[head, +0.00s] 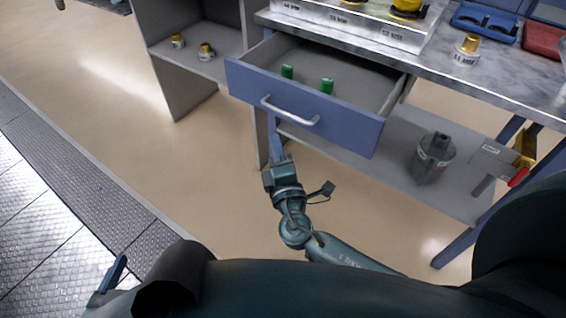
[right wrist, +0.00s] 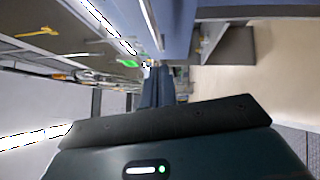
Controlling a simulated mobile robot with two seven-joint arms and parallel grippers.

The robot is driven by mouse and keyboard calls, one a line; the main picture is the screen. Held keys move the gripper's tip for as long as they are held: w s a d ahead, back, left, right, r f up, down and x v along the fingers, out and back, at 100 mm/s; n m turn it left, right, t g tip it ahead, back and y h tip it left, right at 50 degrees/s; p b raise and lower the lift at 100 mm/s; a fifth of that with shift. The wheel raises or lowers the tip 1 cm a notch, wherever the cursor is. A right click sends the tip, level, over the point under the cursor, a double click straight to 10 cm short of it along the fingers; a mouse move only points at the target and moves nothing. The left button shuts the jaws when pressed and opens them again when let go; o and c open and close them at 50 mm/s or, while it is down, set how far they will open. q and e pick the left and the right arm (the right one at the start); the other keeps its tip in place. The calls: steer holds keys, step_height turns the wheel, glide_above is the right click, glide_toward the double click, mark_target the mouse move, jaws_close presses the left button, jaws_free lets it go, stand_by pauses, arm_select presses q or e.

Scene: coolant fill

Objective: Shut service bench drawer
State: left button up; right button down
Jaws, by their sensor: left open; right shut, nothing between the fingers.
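The blue service bench drawer (head: 245,82) stands pulled out below the bench top, with two green cylinders (head: 327,86) inside. Its silver bar handle (head: 290,112) runs across the front. My right gripper (head: 275,135) is shut and empty, close to the drawer front below and left of the handle. I cannot tell whether it touches. In the right wrist view its fingers (right wrist: 160,85) point toward the drawer front (right wrist: 178,30) and handle (right wrist: 149,22). My left gripper (head: 114,274) is open at the lower left, far from the drawer and partly hidden by my own body.
The marble-look bench top (head: 420,62) holds a white rack (head: 345,22), a blue tray (head: 484,22), a red tray (head: 543,40) and a gold-capped fitting (head: 467,50). A grey shelf unit (head: 185,65) stands left. A lower shelf (head: 385,165) carries a grey canister (head: 434,155). Floor at left is clear.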

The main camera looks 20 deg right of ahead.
arm_select(q)
steer(key=shift+r+p, duration=0.15)
steer(key=shift+p, duration=0.25)
arm_select(e)
steer(key=w+d, duration=0.1)
steer(key=w, duration=0.1)
steer(key=w+d+r, duration=0.1)
steer(key=w+d, duration=0.1)
steer(key=shift+d, duration=0.2)
arm_select(q)
steer(key=shift+w, duration=0.1)
